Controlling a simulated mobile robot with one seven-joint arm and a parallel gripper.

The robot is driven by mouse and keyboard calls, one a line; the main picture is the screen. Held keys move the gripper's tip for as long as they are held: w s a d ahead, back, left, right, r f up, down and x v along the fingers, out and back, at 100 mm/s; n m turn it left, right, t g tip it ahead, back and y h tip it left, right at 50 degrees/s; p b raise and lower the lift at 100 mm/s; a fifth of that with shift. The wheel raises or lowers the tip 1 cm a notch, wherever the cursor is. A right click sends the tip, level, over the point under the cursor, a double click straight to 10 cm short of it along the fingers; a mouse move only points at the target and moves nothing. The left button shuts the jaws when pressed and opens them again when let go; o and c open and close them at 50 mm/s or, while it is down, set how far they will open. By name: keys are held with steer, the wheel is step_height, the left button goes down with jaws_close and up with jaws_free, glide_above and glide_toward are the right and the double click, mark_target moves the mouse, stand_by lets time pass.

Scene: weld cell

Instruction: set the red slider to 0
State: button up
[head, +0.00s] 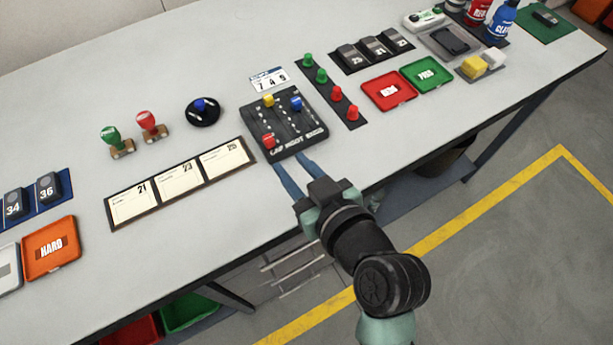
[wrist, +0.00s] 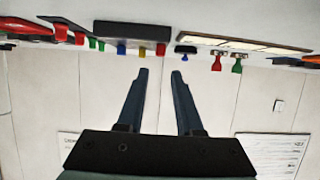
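The dark slider panel (head: 284,124) lies on the table, its lettering along the near edge. Its red slider (head: 269,141) is at the near end of the left track. The yellow slider (head: 268,100) and blue slider (head: 295,103) are toward the far end. In the wrist view the panel (wrist: 131,31) is at the top, with the red slider (wrist: 161,49) at its right end. My gripper (head: 290,163) is just in front of the panel's near edge, apart from it. The fingers are open and empty, as the wrist view (wrist: 160,73) also shows. Scale digits are too small to read.
A white card (head: 269,79) with digits stands behind the panel. A row of green and red pegs (head: 337,92) is on its right, a framed strip of cards (head: 183,181) on its left. A black round base with a blue knob (head: 203,111) is at the back left.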

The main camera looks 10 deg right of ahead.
steer(key=v, duration=0.4)
steer(key=shift+s, duration=0.1)
stand_by(0.4)
